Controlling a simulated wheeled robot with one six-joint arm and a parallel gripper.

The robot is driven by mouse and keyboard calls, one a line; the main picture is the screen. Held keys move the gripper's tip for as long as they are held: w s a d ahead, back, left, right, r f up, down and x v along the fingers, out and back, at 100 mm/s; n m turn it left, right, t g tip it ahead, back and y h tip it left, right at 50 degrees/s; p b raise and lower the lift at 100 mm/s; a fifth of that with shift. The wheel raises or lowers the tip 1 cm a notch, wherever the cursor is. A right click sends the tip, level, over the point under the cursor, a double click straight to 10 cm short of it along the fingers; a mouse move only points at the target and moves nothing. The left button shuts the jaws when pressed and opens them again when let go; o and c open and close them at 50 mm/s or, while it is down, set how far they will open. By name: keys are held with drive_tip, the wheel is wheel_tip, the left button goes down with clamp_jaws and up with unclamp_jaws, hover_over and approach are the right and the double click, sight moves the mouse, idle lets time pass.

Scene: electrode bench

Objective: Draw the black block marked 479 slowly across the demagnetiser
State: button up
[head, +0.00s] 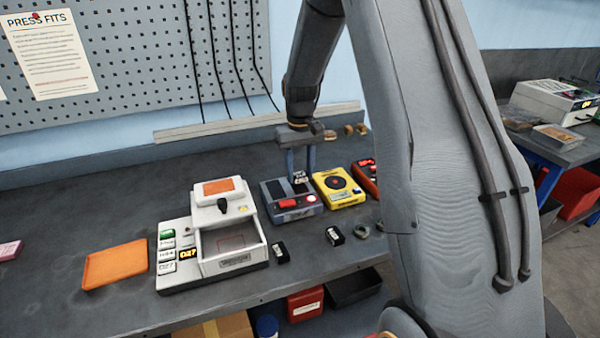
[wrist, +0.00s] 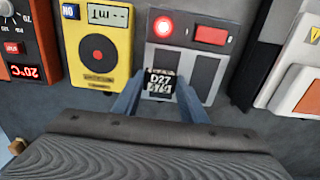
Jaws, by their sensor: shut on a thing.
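My gripper (wrist: 160,88) is shut on a small black block (wrist: 159,80) with white markings. In the wrist view its top line reads D27; the line below is hard to read and may be 479. The block is at the near edge of the grey box with two dark strips, which looks like the demagnetiser (wrist: 187,40); whether it touches is unclear. A round red lamp is lit on that box beside a red switch. In the head view my gripper (head: 300,172) reaches down over the demagnetiser (head: 290,214), with the block (head: 300,178) between its fingers.
A yellow meter (head: 338,188) and a red box (head: 366,176) stand right of the demagnetiser. A white machine (head: 237,262) showing D27 and an orange tray (head: 116,264) are left. Two other dark blocks (head: 281,252) (head: 334,236) and a grey ring (head: 362,231) lie in front.

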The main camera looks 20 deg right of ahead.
drive_tip(key=shift+d+r+p, duration=0.25)
drive_tip(key=shift+r+p, duration=0.3)
drive_tip(key=shift+r, duration=0.4)
drive_tip(key=shift+d+r+p, duration=0.2)
drive_tip(key=shift+r+p, duration=0.35)
drive_tip(key=shift+r, duration=0.4)
drive_tip(key=shift+r+p, duration=1.35)
drive_tip(key=shift+r, duration=0.9)
